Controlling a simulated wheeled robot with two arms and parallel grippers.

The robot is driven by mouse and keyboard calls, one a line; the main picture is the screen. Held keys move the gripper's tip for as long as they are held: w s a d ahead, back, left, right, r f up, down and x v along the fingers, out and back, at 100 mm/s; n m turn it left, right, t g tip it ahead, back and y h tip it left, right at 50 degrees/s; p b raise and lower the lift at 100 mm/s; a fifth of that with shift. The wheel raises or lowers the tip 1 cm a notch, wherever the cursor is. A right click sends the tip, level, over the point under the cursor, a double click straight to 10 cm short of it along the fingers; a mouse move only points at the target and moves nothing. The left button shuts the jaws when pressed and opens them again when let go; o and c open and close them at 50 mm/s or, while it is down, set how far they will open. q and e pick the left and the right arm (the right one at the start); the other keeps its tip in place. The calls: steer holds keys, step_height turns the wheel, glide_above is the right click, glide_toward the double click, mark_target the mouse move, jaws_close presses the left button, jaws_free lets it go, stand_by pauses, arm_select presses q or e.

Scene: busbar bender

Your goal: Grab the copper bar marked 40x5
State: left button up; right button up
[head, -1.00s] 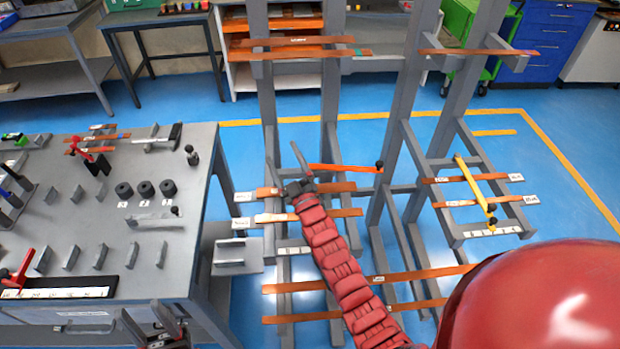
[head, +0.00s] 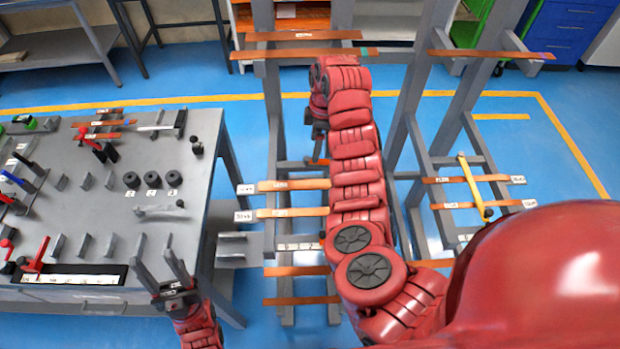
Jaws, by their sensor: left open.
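Copper bars lie across the grey rack. On its left part are an upper bar (head: 290,185) and a lower bar (head: 285,212), with small white tags at their left ends. On its right part are two more bars, one upper (head: 460,180) and one lower (head: 465,205), tagged at their right ends. The tag print is too small to read surely, so I cannot tell which is 40x5. My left gripper (head: 163,268) is open and empty over the front right of the bench. My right gripper (head: 319,128) is at the rack, mostly hidden by its arm; its fingers are unclear.
The grey bench (head: 95,215) at left carries black cylinders, brackets and red-handled tools. Long bars (head: 300,53) rest high on the rack. A yellow-handled bar (head: 472,188) crosses the right part. My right arm covers the middle of the rack.

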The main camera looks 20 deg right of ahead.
steer(key=b, duration=0.7)
glide_above(308, 184)
steer(key=f, duration=1)
steer(key=shift+s+d+f, duration=0.2)
steer(key=shift+d+f, duration=0.15)
steer(key=shift+f, duration=0.05)
steer(key=shift+a+f+b, duration=0.1)
steer(key=shift+f+b, duration=0.35)
steer(key=shift+f, duration=0.1)
steer(key=shift+f+p, duration=0.45)
step_height(308, 184, down, 3)
steer(key=shift+p, duration=1)
steer(key=shift+a+f, duration=0.1)
steer(key=shift+f, duration=0.55)
steer(key=shift+w, duration=0.1)
steer(key=shift+c, duration=0.2)
jaws_close()
